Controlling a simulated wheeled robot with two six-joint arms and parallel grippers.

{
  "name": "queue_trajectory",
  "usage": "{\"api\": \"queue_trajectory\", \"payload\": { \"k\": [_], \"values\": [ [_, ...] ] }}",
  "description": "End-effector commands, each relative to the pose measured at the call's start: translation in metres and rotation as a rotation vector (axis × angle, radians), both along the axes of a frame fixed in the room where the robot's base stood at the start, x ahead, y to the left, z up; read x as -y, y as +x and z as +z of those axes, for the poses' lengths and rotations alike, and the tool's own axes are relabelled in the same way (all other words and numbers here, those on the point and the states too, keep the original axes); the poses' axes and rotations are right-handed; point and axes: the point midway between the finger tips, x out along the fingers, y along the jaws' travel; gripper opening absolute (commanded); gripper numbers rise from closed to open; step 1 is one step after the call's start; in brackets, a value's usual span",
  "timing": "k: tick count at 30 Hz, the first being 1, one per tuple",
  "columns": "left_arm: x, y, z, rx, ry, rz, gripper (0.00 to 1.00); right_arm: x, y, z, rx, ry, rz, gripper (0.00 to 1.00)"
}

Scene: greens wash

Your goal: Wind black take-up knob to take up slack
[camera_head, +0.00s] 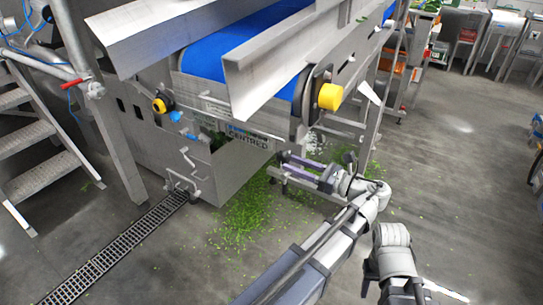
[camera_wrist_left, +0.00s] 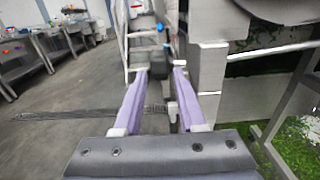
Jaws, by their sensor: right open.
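My left gripper (camera_head: 281,164) is low beside the conveyor's leg frame, its two pale purple fingers apart. The left wrist view shows the same gripper (camera_wrist_left: 160,72), with a clear gap between the fingers. A small dark shape lies between the fingertips in that view; I cannot tell if it is the black take-up knob or something behind. A black round part on a yellow collar (camera_head: 160,104) is on the machine's left side; I cannot tell if it is the knob. My right gripper (camera_head: 394,287) is at the bottom edge, open and partly cut off.
The blue conveyor belt (camera_head: 240,48) runs between steel side walls, with a yellow cap (camera_head: 329,96) at its roller end. Green scraps (camera_head: 240,218) litter the floor below. A drain grate (camera_head: 120,250) and metal steps (camera_head: 35,150) are at left.

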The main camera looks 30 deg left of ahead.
Motion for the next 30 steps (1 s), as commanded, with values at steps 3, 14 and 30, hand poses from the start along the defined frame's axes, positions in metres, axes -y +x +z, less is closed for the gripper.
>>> {"api": "queue_trajectory", "payload": {
  "k": [3,14,30],
  "values": [
    [-0.018,0.0,0.0,0.001,-0.001,0.003,0.4,0.0,0.0,0.0,0.0,0.0,0.0,0.5],
    [-0.065,0.004,0.0,0.001,-0.001,0.002,0.4,0.0,0.0,0.0,0.0,0.0,0.0,0.5],
    [-0.072,0.006,0.0,0.001,-0.001,0.0,0.27,0.0,0.0,0.0,0.0,0.0,0.0,0.5]
  ]
}}
